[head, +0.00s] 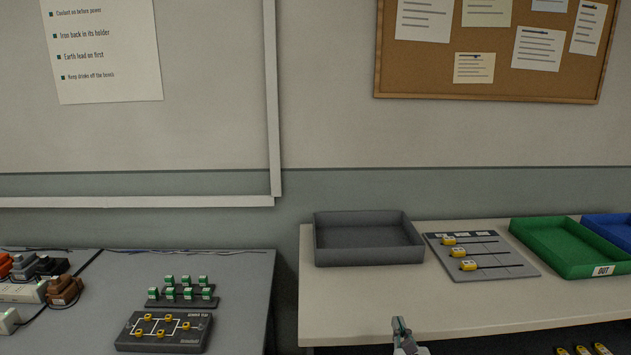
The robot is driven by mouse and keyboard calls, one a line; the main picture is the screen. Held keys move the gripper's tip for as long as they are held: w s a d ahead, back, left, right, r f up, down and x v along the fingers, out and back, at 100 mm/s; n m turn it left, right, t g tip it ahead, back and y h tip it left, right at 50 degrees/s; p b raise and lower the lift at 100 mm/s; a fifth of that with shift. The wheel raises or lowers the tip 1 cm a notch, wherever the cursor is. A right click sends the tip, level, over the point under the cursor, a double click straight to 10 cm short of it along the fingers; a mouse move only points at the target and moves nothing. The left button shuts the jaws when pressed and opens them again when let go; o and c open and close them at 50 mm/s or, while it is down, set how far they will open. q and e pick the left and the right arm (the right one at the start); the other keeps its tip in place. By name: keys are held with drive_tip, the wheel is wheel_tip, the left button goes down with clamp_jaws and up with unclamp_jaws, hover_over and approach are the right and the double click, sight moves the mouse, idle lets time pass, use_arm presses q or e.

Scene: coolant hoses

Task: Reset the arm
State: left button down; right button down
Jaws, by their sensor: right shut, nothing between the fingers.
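My right gripper (402,328) shows at the bottom of the head view, just in front of the front edge of the light table (465,303). Its fingers are shut with nothing between them, and it touches nothing that I can see. Most of my right arm is below the picture. My left gripper is not in view.
On the light table stand an empty grey tray (368,257), a grey board (509,262) with yellow pieces, a green tray (566,261) marked OUT and a blue tray (612,223). A darker table (236,280) at left holds a diagram board (130,343), green-topped parts (186,280) and plugs (64,288). A gap separates the tables.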

drive_tip(key=s+d+f+m+g+h, duration=0.1)
drive_tip(key=s+d+f+m+g, duration=0.15)
drive_tip(key=s+f+m, duration=0.65)
drive_tip(key=s+d+f+m+g, duration=0.2)
drive_tip(key=s+f+g, duration=0.2)
drive_tip(key=f, duration=1)
drive_tip(key=s+d+f+m+g+h, duration=0.1)
drive_tip(key=s+d+f+m+g, duration=0.15)
drive_tip(key=s+f+m, duration=0.65)
drive_tip(key=s+f+m+g, duration=0.2)
drive_tip(key=s+f+m, duration=0.2)
drive_tip(key=s+f, duration=0.3)
drive_tip(key=s+a+f+m+g+y, duration=0.1)
drive_tip(key=s+f+m+g, duration=0.2)
drive_tip(key=s, duration=1.4)
drive_tip(key=s+a+f+m+g, duration=0.1)
drive_tip(key=s+f+m+g, duration=0.2)
drive_tip(key=s+f+m, duration=0.4)
drive_tip(key=s+f, duration=0.3)
drive_tip(key=s, duration=0.2)
drive_tip(key=shift+s+a+f, duration=0.25)
drive_tip(key=shift+s+f, duration=0.05)
drive_tip(key=shift+f, duration=0.05)
